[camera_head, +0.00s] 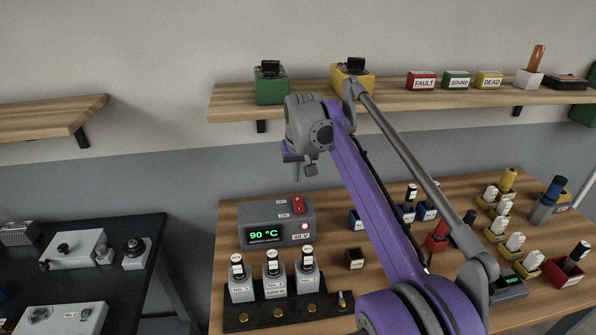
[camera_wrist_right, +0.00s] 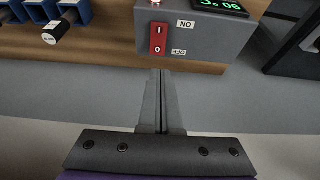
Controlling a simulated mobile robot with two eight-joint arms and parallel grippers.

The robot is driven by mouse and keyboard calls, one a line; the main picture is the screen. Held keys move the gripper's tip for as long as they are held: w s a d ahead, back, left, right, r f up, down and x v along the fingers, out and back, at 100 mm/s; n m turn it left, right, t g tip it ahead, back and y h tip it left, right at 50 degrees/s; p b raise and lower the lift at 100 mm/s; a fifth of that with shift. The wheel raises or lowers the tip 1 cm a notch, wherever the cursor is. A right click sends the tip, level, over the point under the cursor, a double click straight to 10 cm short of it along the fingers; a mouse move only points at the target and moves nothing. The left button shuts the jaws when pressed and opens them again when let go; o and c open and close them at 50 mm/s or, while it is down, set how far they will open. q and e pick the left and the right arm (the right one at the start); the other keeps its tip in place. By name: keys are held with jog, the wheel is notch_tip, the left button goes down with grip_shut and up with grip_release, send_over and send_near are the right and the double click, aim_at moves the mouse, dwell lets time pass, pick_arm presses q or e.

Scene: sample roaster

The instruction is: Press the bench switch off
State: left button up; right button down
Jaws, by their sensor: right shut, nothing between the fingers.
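The bench switch (camera_head: 298,204) is a red rocker on top of the grey control box (camera_head: 262,233), which stands at the back left of the wooden bench. In the right wrist view the switch (camera_wrist_right: 158,39) shows I and O marks, with ON and OFF labels beside it. Its O end is nearer my fingers. I cannot tell which end is pressed in. My right gripper (camera_head: 297,178) points down above and behind the switch. In its wrist view the gripper (camera_wrist_right: 159,72) is shut and empty, its fingertips a little apart from the switch. My left gripper is not in view.
The box shows a lit green 90 °C display (camera_head: 264,235) and a small red light (camera_head: 304,226). Blue holders (camera_wrist_right: 50,12) stand beside the box. A wooden shelf (camera_head: 389,94) runs above the bench.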

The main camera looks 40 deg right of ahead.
aim_at(295, 199)
jog(key=x, duration=0.9)
jog(key=shift+s+a+f, duration=0.1)
jog(key=shift+s+a, duration=0.1)
jog(key=shift+s, duration=0.1)
jog(key=shift+w+d+f+g+y, duration=0.1)
jog(key=shift+w+f+g+y, duration=0.05)
jog(key=shift+g+y, duration=0.2)
jog(key=shift+w+f, duration=0.1)
jog(key=shift+f, duration=0.1)
jog(key=shift+s+a+r, duration=0.1)
jog(key=shift+s+a, duration=0.3)
jog(key=shift+s, duration=0.45)
jog(key=shift+r, duration=0.1)
jog(key=p+v, duration=0.3)
jog(key=v, duration=0.1)
jog(key=shift+w+r, duration=0.15)
jog(key=shift+w, duration=0.2)
jog(key=s+v, duration=0.1)
jog(key=v, duration=0.8)
jog(key=shift+a+r, duration=0.15)
jog(key=shift+a, duration=0.1)
